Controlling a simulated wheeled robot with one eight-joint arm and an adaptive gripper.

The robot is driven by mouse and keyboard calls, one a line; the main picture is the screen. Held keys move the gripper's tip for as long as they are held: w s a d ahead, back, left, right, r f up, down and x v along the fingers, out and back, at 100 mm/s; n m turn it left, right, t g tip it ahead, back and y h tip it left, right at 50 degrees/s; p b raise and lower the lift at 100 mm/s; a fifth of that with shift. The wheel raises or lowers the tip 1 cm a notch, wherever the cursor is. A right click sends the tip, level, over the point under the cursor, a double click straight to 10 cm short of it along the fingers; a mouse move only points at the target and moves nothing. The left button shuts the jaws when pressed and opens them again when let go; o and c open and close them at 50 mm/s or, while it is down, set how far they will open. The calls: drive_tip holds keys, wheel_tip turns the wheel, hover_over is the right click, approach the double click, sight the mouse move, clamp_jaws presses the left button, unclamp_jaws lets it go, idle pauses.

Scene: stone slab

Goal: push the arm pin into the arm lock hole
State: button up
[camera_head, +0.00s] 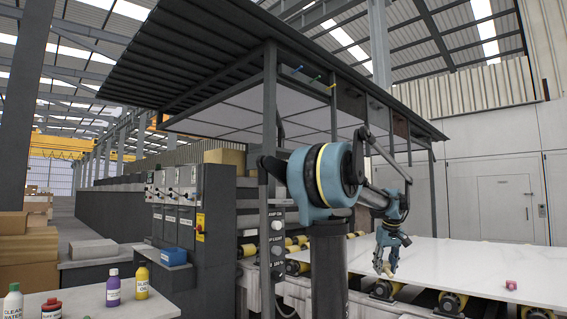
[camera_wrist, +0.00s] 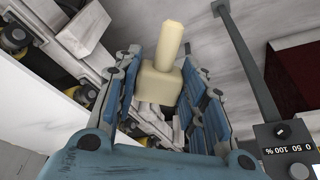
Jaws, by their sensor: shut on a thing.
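My gripper (camera_wrist: 163,88) is shut on a cream piece in the wrist view. The piece has a blocky body between the blue finger pads and a round peg (camera_wrist: 172,38) rising from it; I take it to be the arm pin. In the head view my gripper (camera_head: 385,262) hangs close over the left part of the white slab (camera_head: 455,256), with the cream tip (camera_head: 387,272) just showing. The arm lock hole cannot be made out in either view.
A small pink object (camera_head: 511,285) lies on the slab at right. Yellow-ended rollers (camera_head: 452,302) run under the slab's front edge. A control cabinet (camera_head: 180,215) stands left. Bottles (camera_head: 142,280) stand on a bench at lower left. A dark percent-marked box (camera_wrist: 285,148) shows in the wrist view.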

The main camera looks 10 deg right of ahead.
drive_tip(key=w+a+r+n+t+y, duration=0.3)
drive_tip(key=w+a+r+n+y, duration=0.1)
drive_tip(key=w+a+r, duration=0.4)
drive_tip(key=w+a+r+n+t+y, duration=0.2)
drive_tip(key=w+a+r+n+y, duration=0.15)
drive_tip(key=w+a+r, duration=0.45)
drive_tip(key=a+r+n+y, duration=0.3)
drive_tip(key=a+r, duration=0.6)
drive_tip(key=r, duration=0.4)
drive_tip(key=w+a+r+n+g+y, duration=0.1)
drive_tip(key=a+r+n+y, duration=0.2)
drive_tip(key=a+r+y, duration=0.3)
drive_tip(key=a+r, duration=0.4)
drive_tip(key=r, duration=0.3)
drive_tip(key=shift+w+a, duration=0.15)
drive_tip(key=shift+w, duration=0.1)
drive_tip(key=shift+f, duration=0.1)
drive_tip(key=shift+f, duration=2.85)
drive_tip(key=shift+s+f, duration=0.15)
drive_tip(key=shift+f, duration=2.1)
drive_tip(key=o, duration=1.3)
drive_tip(key=shift+c, duration=0.2)
